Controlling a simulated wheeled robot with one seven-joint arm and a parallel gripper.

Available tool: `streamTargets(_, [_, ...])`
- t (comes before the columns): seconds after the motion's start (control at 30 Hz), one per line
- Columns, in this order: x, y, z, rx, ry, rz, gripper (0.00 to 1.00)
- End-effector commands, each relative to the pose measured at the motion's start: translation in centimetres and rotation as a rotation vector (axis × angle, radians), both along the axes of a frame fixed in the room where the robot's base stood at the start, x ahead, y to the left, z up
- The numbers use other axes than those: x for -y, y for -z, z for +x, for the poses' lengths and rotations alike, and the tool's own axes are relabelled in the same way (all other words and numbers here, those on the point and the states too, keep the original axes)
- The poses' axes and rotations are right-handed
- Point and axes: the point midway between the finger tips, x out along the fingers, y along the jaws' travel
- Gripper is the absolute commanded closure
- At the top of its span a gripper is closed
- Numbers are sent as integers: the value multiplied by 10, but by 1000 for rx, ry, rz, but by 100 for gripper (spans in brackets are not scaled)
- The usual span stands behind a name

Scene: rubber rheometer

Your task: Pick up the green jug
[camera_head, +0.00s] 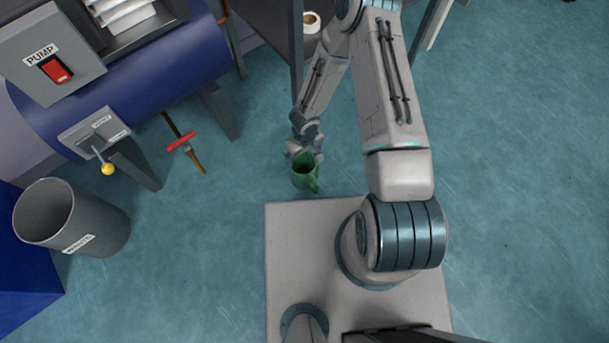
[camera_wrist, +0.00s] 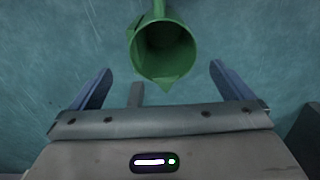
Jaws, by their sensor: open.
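The green jug (camera_head: 305,173) stands on the teal floor, just beyond the front edge of my base in the head view. In the wrist view the green jug (camera_wrist: 163,50) shows its open mouth, with the spout toward my gripper and the handle pointing away. My gripper (camera_wrist: 160,82) is open, one finger to the left of the jug and one to the right, with clear gaps on both sides. The jug lies mostly ahead of the fingertips.
A grey bin (camera_head: 85,220) stands at the left. A blue tank with a pump switch box (camera_head: 50,55), a yellow-knobbed lever (camera_head: 107,168) and a red valve handle (camera_head: 181,141) is at upper left. A dark table (camera_head: 270,25) holds a roll (camera_head: 311,22). The floor at right is clear.

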Motion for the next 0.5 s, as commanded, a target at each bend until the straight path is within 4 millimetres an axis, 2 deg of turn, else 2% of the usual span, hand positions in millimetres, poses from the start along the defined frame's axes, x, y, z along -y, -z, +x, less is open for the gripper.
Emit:
streamTargets(0.03, [0, 13, -1, -2, -1, -1, 0])
streamTargets(0.1, [0, 22, 0, 0, 0, -1, 0])
streamTargets(0.33, [0, 38, -1, 0, 0, -2, 0])
streamTargets(0.5, [-1, 65, -8, -2, -3, -3, 0])
